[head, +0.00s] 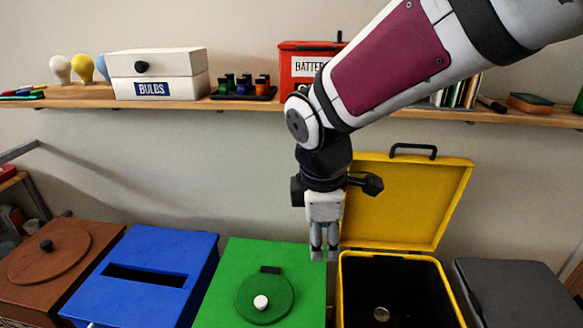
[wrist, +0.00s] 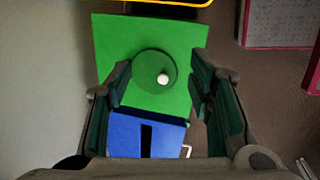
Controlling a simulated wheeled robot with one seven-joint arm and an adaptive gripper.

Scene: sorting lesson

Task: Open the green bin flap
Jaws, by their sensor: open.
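The green bin (head: 231,265) stands in the row of bins, between the blue and yellow ones. My gripper (head: 324,256) is open and empty, pointing down above the right back part of the green bin. Nothing touches the flap.
A blue bin (head: 185,247) with a slot stands left of the green one, and a brown bin (head: 90,270) farther left. The yellow bin's raised lid (head: 405,205) stands close right of my gripper. A dark grey bin (head: 520,290) is at far right. A loaded shelf (head: 235,103) runs behind.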

